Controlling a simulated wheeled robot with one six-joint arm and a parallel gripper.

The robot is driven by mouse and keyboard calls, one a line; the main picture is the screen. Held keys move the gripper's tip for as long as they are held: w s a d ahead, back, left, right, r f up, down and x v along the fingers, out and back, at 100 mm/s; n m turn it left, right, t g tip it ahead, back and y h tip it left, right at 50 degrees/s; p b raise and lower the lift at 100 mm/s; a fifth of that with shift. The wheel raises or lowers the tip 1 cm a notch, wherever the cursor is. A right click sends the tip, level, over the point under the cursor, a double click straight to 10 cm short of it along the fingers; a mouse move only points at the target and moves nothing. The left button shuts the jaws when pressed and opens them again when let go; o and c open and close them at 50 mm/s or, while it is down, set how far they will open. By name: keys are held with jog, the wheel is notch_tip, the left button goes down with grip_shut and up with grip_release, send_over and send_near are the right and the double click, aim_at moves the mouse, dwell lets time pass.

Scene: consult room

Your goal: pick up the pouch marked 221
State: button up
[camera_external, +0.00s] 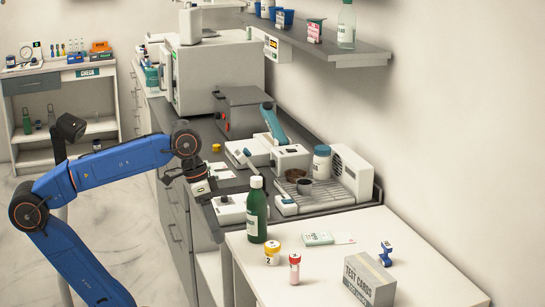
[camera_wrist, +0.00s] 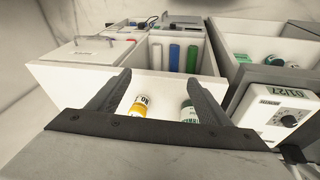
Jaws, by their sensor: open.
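No pouch with a readable 221 shows in either view. My gripper (camera_external: 213,225) points down beside the counter's front edge, left of the green bottle (camera_external: 257,210). In the wrist view my gripper (camera_wrist: 157,75) is open with nothing between its fingers. Beyond and below them are a yellow-banded bottle (camera_wrist: 140,105) and a green-and-white bottle (camera_wrist: 188,112) in a white open drawer (camera_wrist: 75,83).
A yellow-capped jar (camera_external: 272,253), a red-capped vial (camera_external: 295,268) and a test cards box (camera_external: 369,279) stand on the white table (camera_external: 335,267). In the wrist view a dial device (camera_wrist: 280,115) is close at right. A wall shelf (camera_external: 325,48) overhangs the counter.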

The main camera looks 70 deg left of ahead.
jog(key=w+d+r, duration=0.1)
jog(key=w+r, duration=0.7)
jog(key=r, duration=0.6)
jog(key=g+y, duration=0.2)
jog(key=g, duration=0.1)
send_over(321, 236)
notch_tip(321, 236, down, 4)
notch_tip(321, 236, down, 17)
jog(key=shift+a, duration=0.15)
jog(key=c, duration=1.1)
